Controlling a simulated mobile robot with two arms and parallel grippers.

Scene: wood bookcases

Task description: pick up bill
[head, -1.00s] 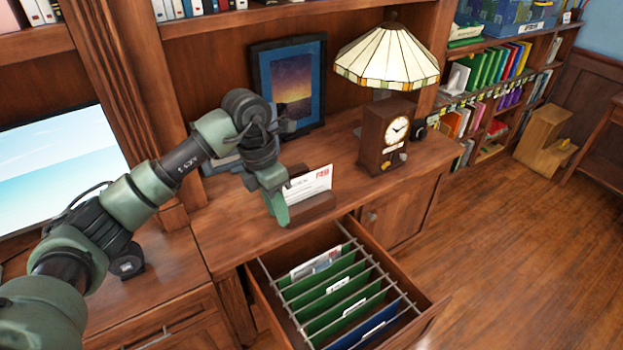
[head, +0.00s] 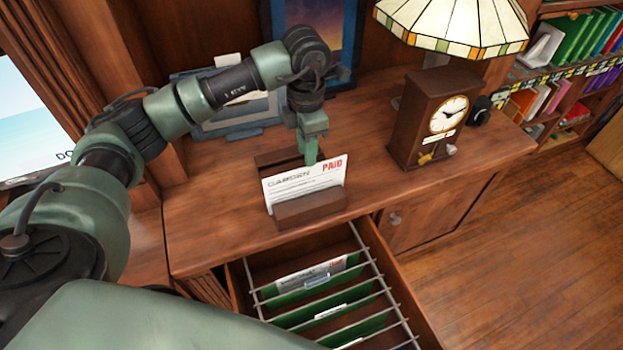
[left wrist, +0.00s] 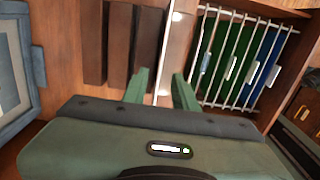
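The bill (head: 300,186) is a white sheet with a red PAID stamp, upright in a small wooden letter holder (head: 310,209) on the cabinet top. My left gripper (head: 310,157) points down just above and behind the bill's top edge in the head view. In the left wrist view, the left gripper (left wrist: 160,88) has its two green fingers apart. A thin white edge, seemingly the bill (left wrist: 166,50), runs between them; contact cannot be seen. The holder's dark slats (left wrist: 121,45) lie to its left. My right gripper is not in view.
An open drawer (head: 245,292) with green hanging folders (head: 318,312) is below, in front of the holder. A wooden clock (head: 428,120) and a stained-glass lamp (head: 455,25) stand to the right. A framed picture (head: 348,40) is behind.

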